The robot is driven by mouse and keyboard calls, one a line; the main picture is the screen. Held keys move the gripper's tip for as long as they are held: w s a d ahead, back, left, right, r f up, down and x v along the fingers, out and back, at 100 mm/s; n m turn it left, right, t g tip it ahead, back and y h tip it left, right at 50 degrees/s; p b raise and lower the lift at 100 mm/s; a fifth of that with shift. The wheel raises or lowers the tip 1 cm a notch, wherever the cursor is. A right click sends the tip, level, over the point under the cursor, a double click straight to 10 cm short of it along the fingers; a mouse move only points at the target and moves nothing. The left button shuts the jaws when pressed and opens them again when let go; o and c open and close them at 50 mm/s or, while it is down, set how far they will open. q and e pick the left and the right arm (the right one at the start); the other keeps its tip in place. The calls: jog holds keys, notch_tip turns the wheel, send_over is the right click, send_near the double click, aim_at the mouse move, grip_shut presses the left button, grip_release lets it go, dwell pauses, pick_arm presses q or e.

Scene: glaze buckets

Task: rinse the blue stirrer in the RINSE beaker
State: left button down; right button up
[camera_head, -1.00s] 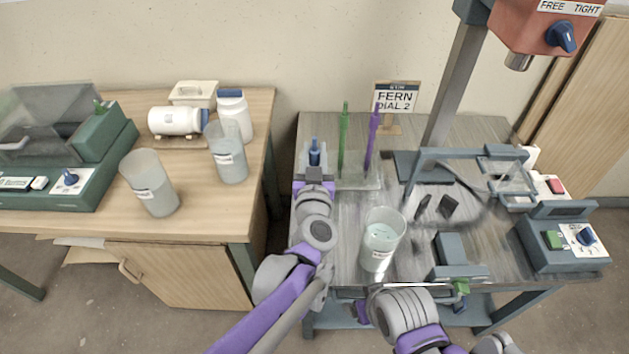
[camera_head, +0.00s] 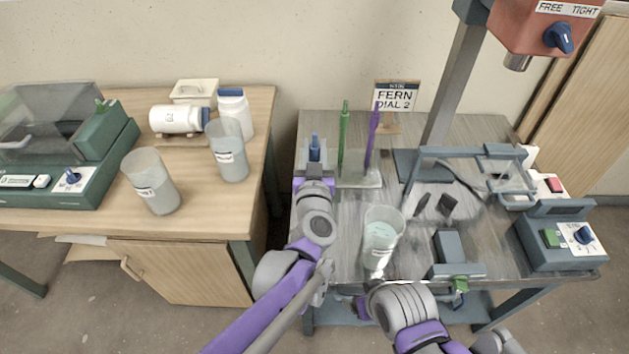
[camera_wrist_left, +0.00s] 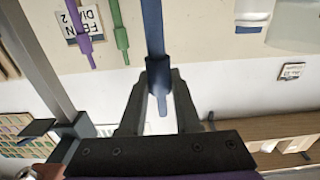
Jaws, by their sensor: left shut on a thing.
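The blue stirrer (camera_head: 314,148) is upright in my left gripper (camera_head: 314,172), at the left end of the grey bench. In the left wrist view the gripper (camera_wrist_left: 160,85) is shut on the blue stirrer (camera_wrist_left: 153,30), which runs out past the picture's top edge. Its far end is hidden. A clear beaker (camera_head: 382,240) with pale contents stands on the bench, right of and nearer than the gripper. Two more beakers stand on the wooden table, one nearer (camera_head: 150,182) and one farther (camera_head: 228,150). Their labels are too small to read.
A green stirrer (camera_head: 343,140) and a purple stirrer (camera_head: 372,138) stand in a clear holder (camera_head: 360,182) just right of my left gripper. Behind is a FERN DIAL 2 sign (camera_head: 396,95). A stand (camera_head: 455,90) and a control box (camera_head: 560,245) occupy the bench's right side.

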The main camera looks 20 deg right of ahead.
pick_arm(q)
jog(key=shift+f, duration=0.5)
jog(key=shift+r, duration=0.1)
jog(key=shift+r+p, duration=0.9)
jog(key=shift+r, duration=0.45)
jog(key=shift+f, duration=0.15)
jog(key=shift+f+b, duration=0.95)
jog(key=shift+f, duration=0.35)
